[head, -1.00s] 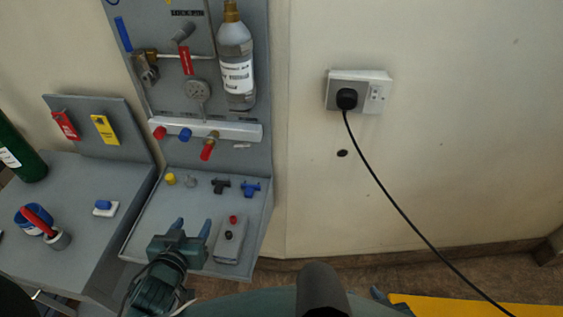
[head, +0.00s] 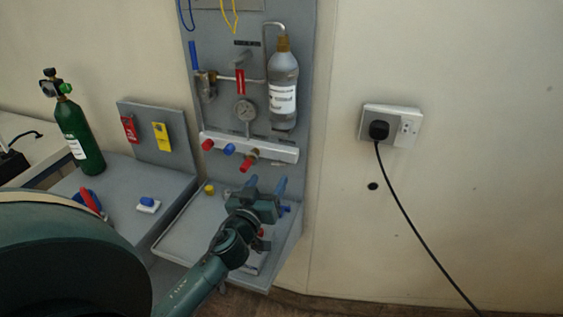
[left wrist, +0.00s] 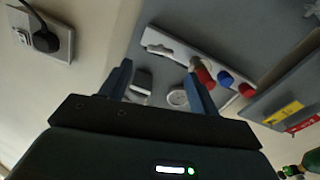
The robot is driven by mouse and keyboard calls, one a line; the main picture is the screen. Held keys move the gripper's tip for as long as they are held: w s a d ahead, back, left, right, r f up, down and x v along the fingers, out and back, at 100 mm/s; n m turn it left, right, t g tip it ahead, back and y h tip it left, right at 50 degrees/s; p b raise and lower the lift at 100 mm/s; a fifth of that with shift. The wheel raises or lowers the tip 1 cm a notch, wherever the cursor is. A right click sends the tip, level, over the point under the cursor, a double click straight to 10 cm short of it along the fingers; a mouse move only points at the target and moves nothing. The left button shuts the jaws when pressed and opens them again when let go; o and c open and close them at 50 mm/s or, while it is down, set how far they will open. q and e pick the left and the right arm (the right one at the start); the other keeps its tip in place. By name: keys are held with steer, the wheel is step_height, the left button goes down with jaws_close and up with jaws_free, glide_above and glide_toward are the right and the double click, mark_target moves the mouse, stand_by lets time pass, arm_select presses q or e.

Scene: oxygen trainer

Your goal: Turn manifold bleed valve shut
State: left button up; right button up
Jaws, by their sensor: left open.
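The white manifold bar (head: 270,150) is fixed across the grey upright panel. It carries a red knob (head: 207,145), a blue knob (head: 229,149) and, further right, a brass valve with a red handle (head: 246,165) that angles down and left. My left gripper (head: 267,184) is open and empty, its fingers pointing up, just below and right of that handle. In the left wrist view the manifold bar (left wrist: 172,47) lies beyond the fingers. The red handle (left wrist: 204,76) shows close beside the right-hand finger; whether they touch cannot be told. My right gripper is not in view.
A bottle (head: 283,90) and a round gauge (head: 245,110) are on the panel above the manifold. The grey tray (head: 180,240) below is partly hidden by my left arm. A green cylinder (head: 80,135) stands at left. A socket (head: 408,127) with a black cable is at right.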

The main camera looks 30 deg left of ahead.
mark_target(278, 164)
arm_select(q)
steer(key=p+x, duration=0.1)
steer(key=x, duration=0.7)
steer(key=shift+w, duration=0.35)
steer(key=shift+c, duration=0.4)
steer(key=c, duration=0.9)
